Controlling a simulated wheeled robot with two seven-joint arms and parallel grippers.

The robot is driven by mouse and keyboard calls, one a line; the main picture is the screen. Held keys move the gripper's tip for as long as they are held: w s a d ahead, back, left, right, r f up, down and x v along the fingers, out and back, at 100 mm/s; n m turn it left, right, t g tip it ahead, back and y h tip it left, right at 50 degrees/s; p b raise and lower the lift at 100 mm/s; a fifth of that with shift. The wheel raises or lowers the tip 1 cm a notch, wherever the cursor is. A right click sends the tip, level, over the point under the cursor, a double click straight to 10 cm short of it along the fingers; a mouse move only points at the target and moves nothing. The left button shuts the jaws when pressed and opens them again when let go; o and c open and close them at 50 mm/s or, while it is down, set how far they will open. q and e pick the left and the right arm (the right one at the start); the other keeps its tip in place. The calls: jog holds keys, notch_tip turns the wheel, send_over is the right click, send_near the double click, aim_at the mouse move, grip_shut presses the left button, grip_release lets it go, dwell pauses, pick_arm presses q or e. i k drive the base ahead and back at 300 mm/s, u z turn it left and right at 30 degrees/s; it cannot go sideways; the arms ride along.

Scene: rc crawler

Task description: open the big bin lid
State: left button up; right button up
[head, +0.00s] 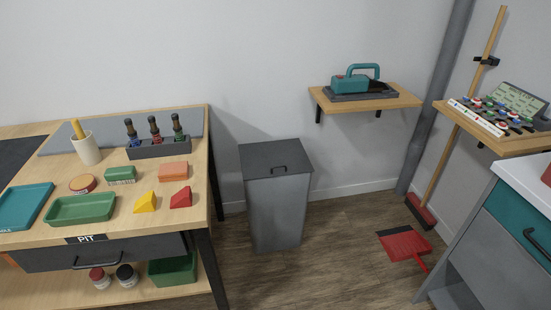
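The big bin (278,213) is a tall grey box standing on the floor against the back wall, in the middle of the head view. Its dark grey lid (268,156) lies flat and closed on top. Neither of my grippers shows in this view.
A wooden workbench (120,225) with trays, blocks and bottles stands to the left of the bin. A wall shelf (400,101) with a teal tool hangs to the right. A red dustpan (403,244) lies on the floor, near a broom (420,212). A cabinet (490,250) stands at the right. Floor before the bin is clear.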

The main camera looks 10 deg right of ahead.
aim_at(284, 157)
jog(key=u, duration=0.25)
jog(key=i, duration=0.95)
jog(key=u, duration=0.2)
